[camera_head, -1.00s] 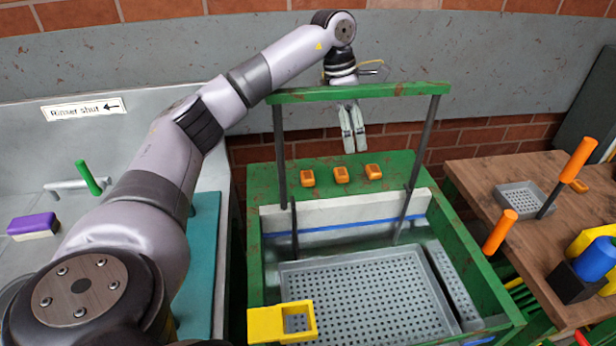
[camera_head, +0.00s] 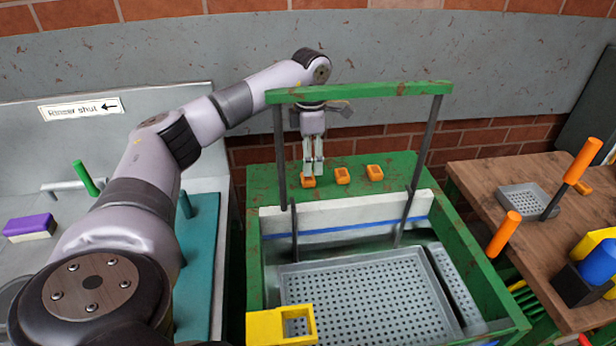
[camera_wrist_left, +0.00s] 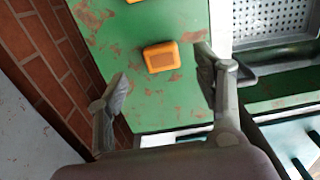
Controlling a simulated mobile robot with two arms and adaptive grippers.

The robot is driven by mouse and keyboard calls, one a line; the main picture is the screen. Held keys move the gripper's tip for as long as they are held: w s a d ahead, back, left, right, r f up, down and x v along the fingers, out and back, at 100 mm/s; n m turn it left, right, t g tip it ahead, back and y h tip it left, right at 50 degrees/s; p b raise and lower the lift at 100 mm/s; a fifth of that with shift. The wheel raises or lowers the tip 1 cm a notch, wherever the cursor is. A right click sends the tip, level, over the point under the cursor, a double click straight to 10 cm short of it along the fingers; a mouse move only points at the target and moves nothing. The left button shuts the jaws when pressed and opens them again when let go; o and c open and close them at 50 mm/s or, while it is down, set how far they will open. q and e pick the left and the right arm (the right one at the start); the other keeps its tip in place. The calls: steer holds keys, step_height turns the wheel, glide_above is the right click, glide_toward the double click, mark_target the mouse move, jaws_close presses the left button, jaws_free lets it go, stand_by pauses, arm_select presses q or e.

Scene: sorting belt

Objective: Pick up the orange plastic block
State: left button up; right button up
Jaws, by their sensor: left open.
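Three orange plastic blocks lie in a row on the green ledge at the back of the green frame: a left one (camera_head: 308,183), a middle one (camera_head: 342,175) and a right one (camera_head: 375,173). My left gripper (camera_head: 313,174) points down at the left block, and its fingers partly cover that block. In the left wrist view, one orange block (camera_wrist_left: 161,56) lies between and beyond the open, empty fingers (camera_wrist_left: 161,78). Part of another block shows at the top edge there. My right gripper is not in view.
A green crossbar (camera_head: 360,91) on dark posts stands in front of my left gripper. Below the ledge are a white board (camera_head: 345,212), a perforated grey tray (camera_head: 365,300) and a yellow holder (camera_head: 265,325). A wooden table (camera_head: 490,165) stands at right.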

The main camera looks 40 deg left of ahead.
mark_target(308, 180)
arm_select(q)
steer(key=f, duration=0.2)
steer(key=f+p, duration=0.1)
steer(key=f, duration=0.1)
steer(key=shift+s+a+f, duration=0.1)
steer(key=shift+s+a, duration=0.05)
steer(key=shift+s, duration=0.15)
steer(key=shift+w+f, duration=0.1)
steer(key=shift+f, duration=0.45)
steer(key=shift+c, duration=0.4)
steer(key=c, duration=1)
